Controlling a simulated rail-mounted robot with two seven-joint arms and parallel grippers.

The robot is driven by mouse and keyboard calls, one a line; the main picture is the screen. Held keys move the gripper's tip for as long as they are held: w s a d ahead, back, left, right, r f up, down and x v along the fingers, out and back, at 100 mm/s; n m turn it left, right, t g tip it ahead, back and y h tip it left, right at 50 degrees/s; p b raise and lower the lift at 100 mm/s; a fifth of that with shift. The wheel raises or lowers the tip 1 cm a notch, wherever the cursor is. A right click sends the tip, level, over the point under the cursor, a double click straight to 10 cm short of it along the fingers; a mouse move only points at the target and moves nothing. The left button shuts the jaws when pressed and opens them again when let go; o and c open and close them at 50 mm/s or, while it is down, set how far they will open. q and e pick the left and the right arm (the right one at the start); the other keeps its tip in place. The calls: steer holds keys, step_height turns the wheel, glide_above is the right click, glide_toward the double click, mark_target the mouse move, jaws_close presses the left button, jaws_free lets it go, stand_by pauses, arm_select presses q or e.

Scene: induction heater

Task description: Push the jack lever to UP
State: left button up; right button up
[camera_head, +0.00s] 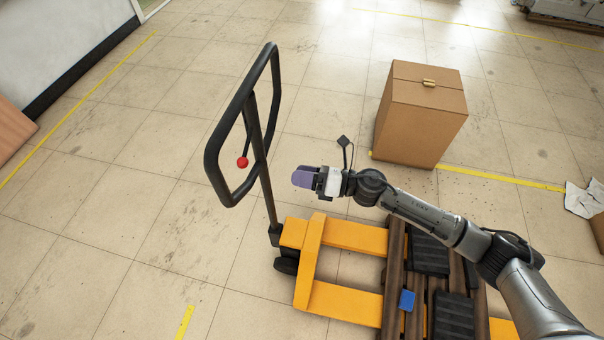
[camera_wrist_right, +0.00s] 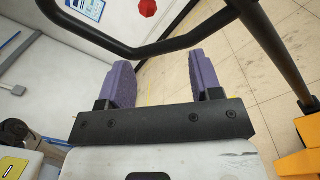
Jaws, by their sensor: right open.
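The jack lever's red knob (camera_head: 243,162) hangs on a thin black stem inside the black handle loop (camera_head: 212,150) of the yellow pallet jack (camera_head: 345,236). The red knob also shows at the top of the right wrist view (camera_wrist_right: 148,8), beyond the handle bar (camera_wrist_right: 150,50). My right gripper (camera_head: 304,177) is to the right of the handle loop and the knob, apart from the knob. Its purple fingers (camera_wrist_right: 160,78) are open, with nothing between them. My left gripper is not in view.
The jack's forks run under a brown wooden pallet (camera_head: 394,285) with black pads and a blue block (camera_head: 407,300). A cardboard box (camera_head: 420,115) stands on the floor behind my right arm.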

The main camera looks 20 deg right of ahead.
stand_by(0.3)
steer(key=b+v, duration=0.1)
steer(key=v, duration=1.3)
steer(key=shift+b, duration=0.3)
steer(key=shift+a, duration=0.1)
